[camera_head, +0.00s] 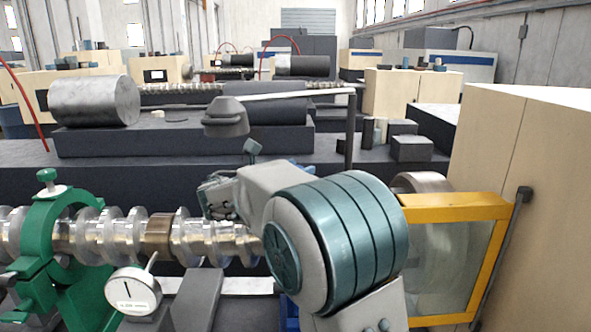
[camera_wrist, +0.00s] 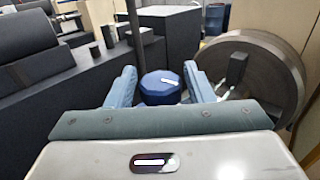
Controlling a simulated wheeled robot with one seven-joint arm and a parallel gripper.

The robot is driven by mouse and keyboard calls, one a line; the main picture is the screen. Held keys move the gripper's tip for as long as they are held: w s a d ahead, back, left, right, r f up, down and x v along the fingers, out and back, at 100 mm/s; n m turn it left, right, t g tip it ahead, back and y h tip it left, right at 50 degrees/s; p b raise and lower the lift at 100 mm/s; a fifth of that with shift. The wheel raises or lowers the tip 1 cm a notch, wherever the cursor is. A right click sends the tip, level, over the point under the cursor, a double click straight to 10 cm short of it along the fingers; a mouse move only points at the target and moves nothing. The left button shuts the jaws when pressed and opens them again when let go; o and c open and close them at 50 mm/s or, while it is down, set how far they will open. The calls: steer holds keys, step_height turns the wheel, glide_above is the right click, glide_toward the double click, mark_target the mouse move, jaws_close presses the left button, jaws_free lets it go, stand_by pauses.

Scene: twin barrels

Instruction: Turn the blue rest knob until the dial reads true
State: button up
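The blue knob (camera_wrist: 160,90), faceted and with a white mark on top, shows in the wrist view between the two fingers of my gripper (camera_wrist: 159,69). The fingers are apart, with a gap visible on each side of the knob. In the head view my arm hides the knob. The round white dial (camera_head: 133,291) sits low at left, by a shaft with bright and brown bands. Its dark needle points up and slightly left; its printed text is too small to read. A blue part (camera_head: 288,312) shows below my arm, mostly hidden.
A green rest (camera_head: 48,245) surrounds the shaft (camera_head: 100,235) at left. A yellow-framed clear guard (camera_head: 455,250) stands right of my arm. A large round metal chuck (camera_wrist: 250,80) is close on the right in the wrist view. Dark machine beds lie behind.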

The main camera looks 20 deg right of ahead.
steer(key=shift+o, duration=0.6)
steer(key=shift+s+a+f, duration=0.1)
steer(key=shift+s+a, duration=0.05)
steer(key=shift+a, duration=0.15)
steer(key=b+v, duration=0.3)
steer(key=v, duration=1)
steer(key=shift+b, duration=0.4)
